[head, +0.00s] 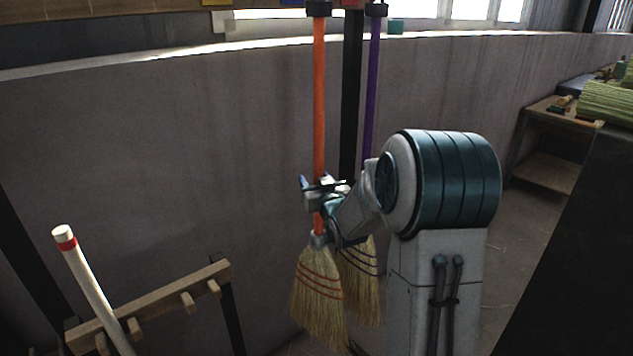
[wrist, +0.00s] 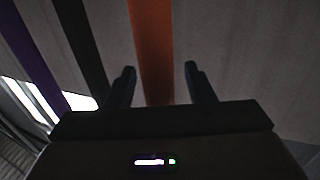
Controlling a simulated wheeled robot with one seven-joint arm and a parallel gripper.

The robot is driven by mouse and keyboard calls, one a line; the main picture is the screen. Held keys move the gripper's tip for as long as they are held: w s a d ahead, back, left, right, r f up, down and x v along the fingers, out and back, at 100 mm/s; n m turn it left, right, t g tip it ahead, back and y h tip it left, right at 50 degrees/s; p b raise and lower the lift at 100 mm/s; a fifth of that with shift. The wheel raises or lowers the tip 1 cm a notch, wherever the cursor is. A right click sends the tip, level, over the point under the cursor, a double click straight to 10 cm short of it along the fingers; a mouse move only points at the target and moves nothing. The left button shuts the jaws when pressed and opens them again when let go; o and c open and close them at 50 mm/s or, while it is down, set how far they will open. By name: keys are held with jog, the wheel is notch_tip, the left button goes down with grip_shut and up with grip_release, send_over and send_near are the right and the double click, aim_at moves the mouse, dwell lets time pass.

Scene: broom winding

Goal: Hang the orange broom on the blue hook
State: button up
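The orange broom (head: 319,95) hangs upright, with its orange handle at a black holder near the top edge of the head view and its straw bristles (head: 320,290) low down. My gripper (head: 312,182) is at the lower part of the handle, just above the bristles. In the wrist view the orange handle (wrist: 152,50) stands between the two fingers of my gripper (wrist: 160,82), with a gap on both sides, so the gripper is open. I cannot make out a blue hook in either view.
A purple broom (head: 374,85) hangs just right of the black post (head: 351,90), close to the orange one. A wooden peg rack (head: 150,305) with a white, red-banded handle (head: 85,275) stands at lower left. A wooden shelf (head: 555,125) is at right.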

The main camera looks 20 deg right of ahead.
jog(key=s+b, duration=0.1)
jog(key=s, duration=1.3)
jog(key=shift+d, duration=0.15)
jog(key=s+a+r+g+p, duration=0.1)
jog(key=s+a+g+p, duration=0.3)
jog(key=s+g, duration=0.3)
jog(key=s+a+r+g+p, duration=0.1)
jog(key=s+a+g+p, duration=0.3)
jog(key=s, duration=1.3)
jog(key=g+p, duration=0.1)
jog(key=g, duration=0.3)
jog(key=shift+r, duration=0.3)
